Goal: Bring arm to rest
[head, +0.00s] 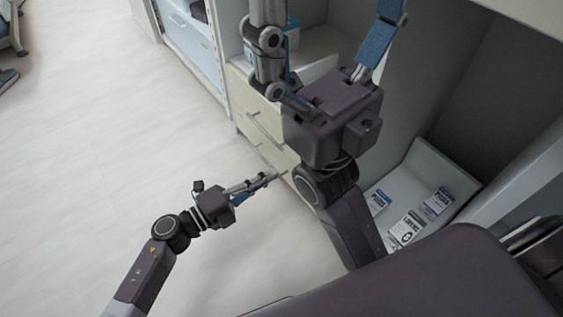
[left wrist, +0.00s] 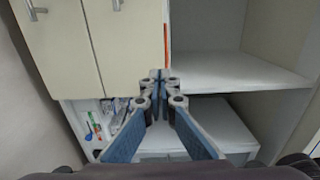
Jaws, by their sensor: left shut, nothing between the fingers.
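My left gripper (head: 267,177) is low at the left of centre in the head view, in front of the cabinet drawers. Its fingers lie together and hold nothing. In the left wrist view the left gripper's fingertips (left wrist: 160,75) meet, with blue pads along the fingers. My right gripper (head: 328,12) is large and close in the head view, its two fingers spread wide apart. Nothing shows between them, and their tips are at or beyond the top edge.
Cream drawers (head: 262,135) with bar handles stand behind my grippers. An open shelf space at right holds labelled packets (head: 407,228). The left wrist view shows cream cabinet doors (left wrist: 85,45), an empty shelf (left wrist: 235,72) and small items (left wrist: 97,122). Floor (head: 90,150) at left is clear.

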